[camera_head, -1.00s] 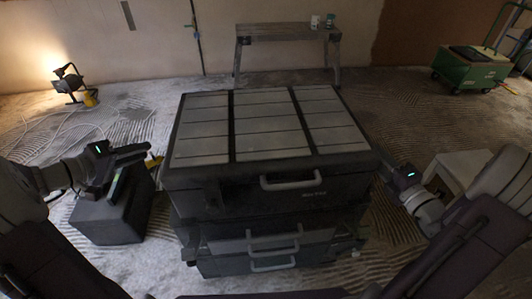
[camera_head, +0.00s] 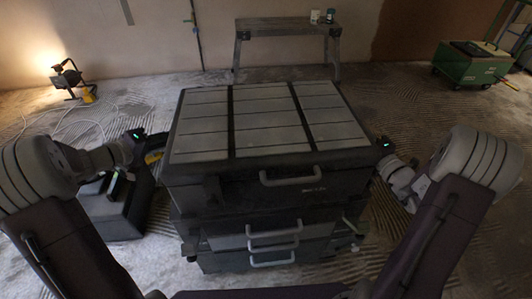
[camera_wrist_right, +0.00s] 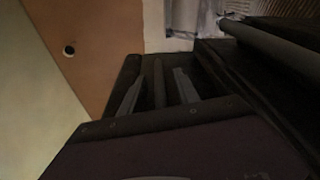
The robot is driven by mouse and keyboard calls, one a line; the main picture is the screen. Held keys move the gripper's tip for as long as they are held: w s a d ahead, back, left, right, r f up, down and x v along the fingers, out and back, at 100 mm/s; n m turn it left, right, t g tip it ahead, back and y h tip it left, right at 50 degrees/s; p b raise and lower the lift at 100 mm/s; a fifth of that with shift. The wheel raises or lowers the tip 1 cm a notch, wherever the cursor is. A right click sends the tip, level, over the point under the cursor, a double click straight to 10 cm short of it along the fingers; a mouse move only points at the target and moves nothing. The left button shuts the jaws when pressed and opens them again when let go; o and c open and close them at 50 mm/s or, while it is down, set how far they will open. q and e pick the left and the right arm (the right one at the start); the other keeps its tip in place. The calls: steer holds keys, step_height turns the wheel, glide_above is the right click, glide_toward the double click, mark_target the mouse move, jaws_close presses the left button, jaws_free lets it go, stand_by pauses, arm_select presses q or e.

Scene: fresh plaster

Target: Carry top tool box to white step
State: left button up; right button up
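The top tool box (camera_head: 242,192) is a large dark case with a light panelled lid and a grey front handle. It sits level on a stack of dark boxes in the middle of the head view. My left gripper (camera_head: 158,147) is at the left side of the top box; its fingers are too dark to read. My right gripper is at the box's right side, its fingers hidden in the head view. In the right wrist view its two fingers (camera_wrist_right: 158,92) stand apart, with a thin dark bar between them.
Lower boxes (camera_head: 222,243) support the top box. A dark box (camera_head: 118,215) stands on the floor at left. A work bench (camera_head: 283,30) holding small containers is behind the stack, a lit lamp (camera_head: 66,77) far left, a green cart (camera_head: 470,65) far right. Floor between is open.

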arm_select(q)
jaws_close()
arm_select(e)
steer(key=c, duration=0.6)
jaws_close()
steer(key=shift+f, duration=0.1)
